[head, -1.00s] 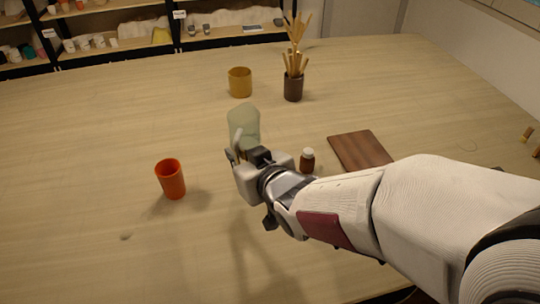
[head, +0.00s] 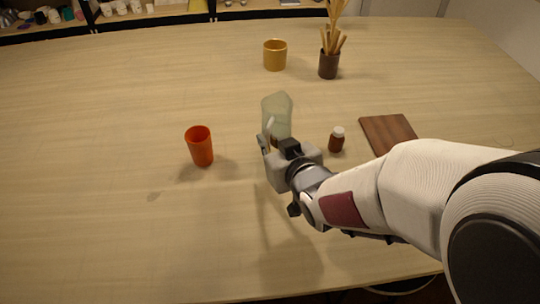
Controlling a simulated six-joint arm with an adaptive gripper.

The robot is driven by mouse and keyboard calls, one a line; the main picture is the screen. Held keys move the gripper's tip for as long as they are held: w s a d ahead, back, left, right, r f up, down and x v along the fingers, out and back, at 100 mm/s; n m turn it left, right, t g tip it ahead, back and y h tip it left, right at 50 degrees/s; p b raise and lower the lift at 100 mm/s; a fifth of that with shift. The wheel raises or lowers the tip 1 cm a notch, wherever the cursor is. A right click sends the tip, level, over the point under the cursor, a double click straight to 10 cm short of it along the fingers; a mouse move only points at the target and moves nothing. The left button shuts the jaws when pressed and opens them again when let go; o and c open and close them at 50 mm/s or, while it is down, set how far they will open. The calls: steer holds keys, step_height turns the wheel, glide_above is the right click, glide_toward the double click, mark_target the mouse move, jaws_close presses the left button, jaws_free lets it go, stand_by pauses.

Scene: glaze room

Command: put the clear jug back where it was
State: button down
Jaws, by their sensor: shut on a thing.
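The clear jug (head: 277,112) is a pale, see-through greenish vessel near the middle of the head view. My gripper (head: 268,142) is shut on it at its near side, around the handle area; the exact grip is partly hidden by the gripper. The jug looks roughly upright. Its base is hidden, so I cannot tell whether it touches the table.
An orange cup (head: 201,148) stands left of the jug, and a small brown bottle (head: 336,142) right of it. A dark wooden board (head: 388,132) lies farther right. Behind stand a yellow cup (head: 275,56) and a brush pot (head: 329,66). The left table is clear.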

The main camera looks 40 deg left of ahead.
steer(key=shift+f, duration=1.2)
steer(key=shift+f, duration=0.1)
steer(key=shift+f, duration=1.75)
steer(key=shift+f, duration=0.15)
steer(key=c, duration=2.2)
jaws_free()
steer(key=shift+s+d+r, duration=0.15)
steer(key=shift+d+r, duration=0.2)
steer(key=shift+v, duration=3.35)
steer(key=shift+f, duration=0.15)
